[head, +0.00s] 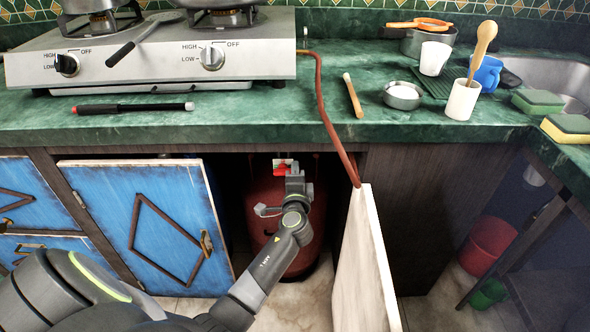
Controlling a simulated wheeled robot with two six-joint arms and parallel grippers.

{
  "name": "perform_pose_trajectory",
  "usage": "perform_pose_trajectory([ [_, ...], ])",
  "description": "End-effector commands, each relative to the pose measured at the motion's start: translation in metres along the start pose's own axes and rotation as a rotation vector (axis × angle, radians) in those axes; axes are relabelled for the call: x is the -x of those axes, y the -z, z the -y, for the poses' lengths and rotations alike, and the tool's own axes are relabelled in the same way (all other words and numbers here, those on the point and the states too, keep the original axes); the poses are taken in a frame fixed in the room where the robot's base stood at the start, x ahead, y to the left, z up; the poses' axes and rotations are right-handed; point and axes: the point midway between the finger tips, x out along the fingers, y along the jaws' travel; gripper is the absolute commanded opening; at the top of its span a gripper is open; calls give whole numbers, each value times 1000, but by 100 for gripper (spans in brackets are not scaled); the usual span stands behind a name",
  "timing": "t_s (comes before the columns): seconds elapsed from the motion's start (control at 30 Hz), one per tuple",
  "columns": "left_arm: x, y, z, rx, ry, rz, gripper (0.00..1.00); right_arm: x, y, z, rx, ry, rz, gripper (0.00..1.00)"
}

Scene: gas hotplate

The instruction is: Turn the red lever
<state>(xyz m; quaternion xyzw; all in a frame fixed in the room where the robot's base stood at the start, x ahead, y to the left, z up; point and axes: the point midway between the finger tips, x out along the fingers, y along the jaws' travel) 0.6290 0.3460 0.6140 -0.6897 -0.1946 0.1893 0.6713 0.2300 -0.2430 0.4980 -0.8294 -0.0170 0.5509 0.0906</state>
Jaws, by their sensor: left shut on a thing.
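The red lever (281,169) shows at the top of a dark red gas cylinder (258,222) inside the open cabinet under the counter. A pale part of the valve shows just above the lever. My left gripper (288,172) reaches into the cabinet and is shut on the red lever. The gripper and forearm hide part of the lever and the front of the cylinder. My right gripper is not in view.
A blue cabinet door (190,265) stands on the left, and an open pale door (365,270) stands to the right of my arm. The counter edge (260,135) lies above the opening. A red hose (326,115) runs down from the hotplate (150,60).

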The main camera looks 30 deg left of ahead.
Motion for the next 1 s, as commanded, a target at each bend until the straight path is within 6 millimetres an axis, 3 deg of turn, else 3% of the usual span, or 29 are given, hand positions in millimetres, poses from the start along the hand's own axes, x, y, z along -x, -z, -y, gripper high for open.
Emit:
perform_pose_trajectory([
  [0.6, 0, 0, -2, -43, -1, 0, 0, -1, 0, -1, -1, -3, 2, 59],
  [0.63, 0, 0, -2, -43, -1, 0, 12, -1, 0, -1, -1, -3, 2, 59],
  [0.8, 0, 0, -2, -42, -1, 0, 33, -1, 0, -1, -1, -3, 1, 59],
  [1.0, 0, 0, -2, -42, -1, 0, 33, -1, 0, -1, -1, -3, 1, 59],
])
